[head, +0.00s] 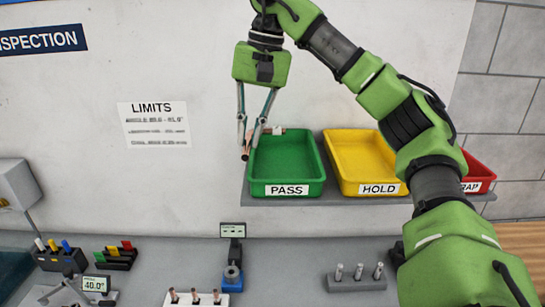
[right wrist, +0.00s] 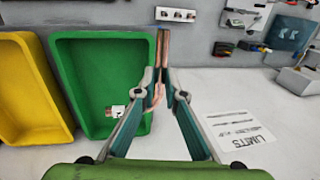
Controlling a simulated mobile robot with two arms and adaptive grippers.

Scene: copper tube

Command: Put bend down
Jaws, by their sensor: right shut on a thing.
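My right gripper (head: 251,150) is at the left edge of the green PASS tray (head: 287,187). Its fingers are shut on a copper bend (head: 246,151). In the right wrist view the bend (right wrist: 163,48) stands out from between the fingertips (right wrist: 163,92), beside the green tray (right wrist: 142,70) rather than over its middle. The fingers hide part of the bend. A small white piece (head: 277,131) shows at the tray's back. It also shows against the green in the right wrist view (right wrist: 117,111). My left gripper is not in view.
The yellow HOLD tray (head: 367,189) and a red tray (head: 480,170) stand to the right on the same grey shelf (head: 330,200). Below, the bench holds a white block (head: 196,299) with copper pieces, a blue-based gauge (head: 232,280) and a grey block with pins (head: 357,283).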

